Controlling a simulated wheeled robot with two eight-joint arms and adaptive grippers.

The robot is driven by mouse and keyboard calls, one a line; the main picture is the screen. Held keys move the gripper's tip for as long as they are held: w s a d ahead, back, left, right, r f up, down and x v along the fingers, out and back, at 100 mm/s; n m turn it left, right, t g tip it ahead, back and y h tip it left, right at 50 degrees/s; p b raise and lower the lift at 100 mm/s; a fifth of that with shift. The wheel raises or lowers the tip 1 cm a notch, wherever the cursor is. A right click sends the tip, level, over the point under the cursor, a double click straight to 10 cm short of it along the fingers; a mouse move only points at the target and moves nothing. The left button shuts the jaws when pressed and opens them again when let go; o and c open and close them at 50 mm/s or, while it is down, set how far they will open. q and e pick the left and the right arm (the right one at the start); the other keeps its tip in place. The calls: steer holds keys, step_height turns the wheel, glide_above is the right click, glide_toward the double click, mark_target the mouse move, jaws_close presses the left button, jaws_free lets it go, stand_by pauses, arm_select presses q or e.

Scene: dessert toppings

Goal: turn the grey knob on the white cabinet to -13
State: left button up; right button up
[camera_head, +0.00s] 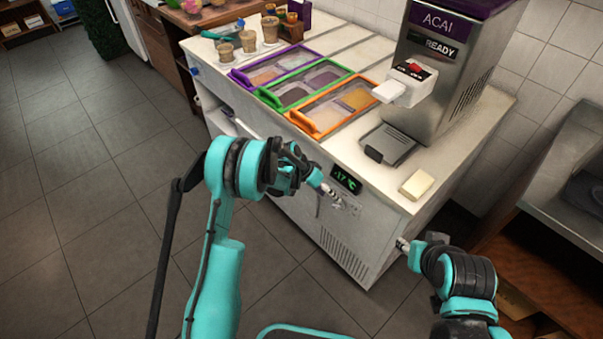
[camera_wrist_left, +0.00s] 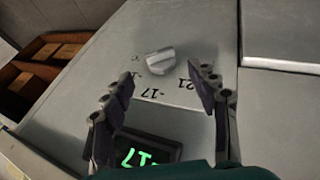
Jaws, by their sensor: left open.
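The grey knob (camera_wrist_left: 160,62) sits on the front panel of the white cabinet (camera_head: 290,185), with printed numbers around it; -17 and -21 are readable, and another mark at its left is partly hidden by a finger. The green display (camera_head: 346,179) reads -17 °C; it also shows in the left wrist view (camera_wrist_left: 145,152). My left gripper (camera_wrist_left: 163,80) is open, its fingers pointing at the panel with the knob between and just beyond the tips. I cannot tell whether they touch it. My right gripper (camera_head: 402,243) is near the cabinet's right side; its fingers are too small to read.
On the counter stand the acai machine (camera_head: 445,75), purple, green and orange framed topping trays (camera_head: 318,123), cups (camera_head: 248,42) and a pale block (camera_head: 416,185). A vent grille (camera_head: 345,255) is low on the cabinet front. Floor at left is clear.

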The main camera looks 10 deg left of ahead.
arm_select(q)
steer(key=s+a+r+n+t+y, duration=0.1)
steer(key=s+a+r, duration=0.1)
steer(key=r, duration=0.4)
steer(key=s+a+r+n+t+y+b, duration=0.1)
steer(key=s+a+r, duration=0.1)
steer(key=s+r, duration=0.3)
steer(key=s+a+r+n+t+y, duration=0.1)
steer(key=s+a+r, duration=0.2)
steer(key=r, duration=0.6)
steer(key=shift+s+r+b, duration=0.25)
steer(key=shift+b, duration=0.1)
steer(key=shift+o, duration=0.2)
steer(key=shift+a, duration=0.1)
